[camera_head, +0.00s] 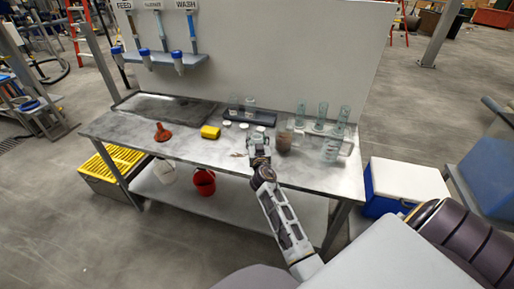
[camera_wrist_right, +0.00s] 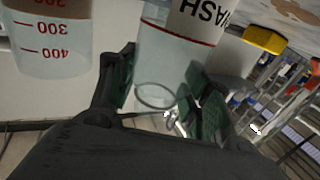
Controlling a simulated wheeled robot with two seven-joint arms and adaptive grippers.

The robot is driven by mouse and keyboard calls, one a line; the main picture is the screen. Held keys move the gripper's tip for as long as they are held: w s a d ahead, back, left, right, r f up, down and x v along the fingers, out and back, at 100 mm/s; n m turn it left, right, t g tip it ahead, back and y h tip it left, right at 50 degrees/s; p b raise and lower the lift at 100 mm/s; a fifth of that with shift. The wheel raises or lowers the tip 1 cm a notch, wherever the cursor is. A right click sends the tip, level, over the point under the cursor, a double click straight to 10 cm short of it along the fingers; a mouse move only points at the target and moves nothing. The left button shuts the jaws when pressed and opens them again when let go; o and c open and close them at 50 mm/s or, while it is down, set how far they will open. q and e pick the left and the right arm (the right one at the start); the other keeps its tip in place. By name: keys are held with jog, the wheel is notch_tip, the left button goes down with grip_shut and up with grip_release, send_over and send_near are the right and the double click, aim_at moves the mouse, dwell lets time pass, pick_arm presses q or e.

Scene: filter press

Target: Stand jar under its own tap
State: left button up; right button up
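The clear jar marked WASH (camera_wrist_right: 172,52) sits between the green-padded fingers of my right gripper (camera_wrist_right: 160,88). Both pads appear to press its sides. In the head view my right gripper (camera_head: 259,146) is low over the front middle of the bench, and the jar (camera_head: 260,131) shows just past its fingers, partly hidden. I cannot tell whether the jar touches the bench. The WASH tap (camera_head: 178,58), blue and white, hangs at the right end of a tap row on the back panel, far left of the gripper. My left gripper is not in view.
A brown-filled beaker (camera_head: 284,144) stands close right of my right gripper. Clear glassware (camera_head: 331,149) stands farther right. A yellow block (camera_head: 210,132) and red funnel (camera_head: 162,132) lie left. A dark tray (camera_head: 166,108) lies under the taps, its surface clear.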

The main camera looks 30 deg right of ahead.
jog(key=c, duration=0.3)
jog(key=shift+c, duration=0.2)
jog(key=shift+r, duration=0.7)
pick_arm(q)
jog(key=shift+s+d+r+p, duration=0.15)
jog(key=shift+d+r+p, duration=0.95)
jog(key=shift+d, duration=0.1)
pick_arm(e)
notch_tip(320, 180, up, 9)
jog(key=shift+f, duration=0.2)
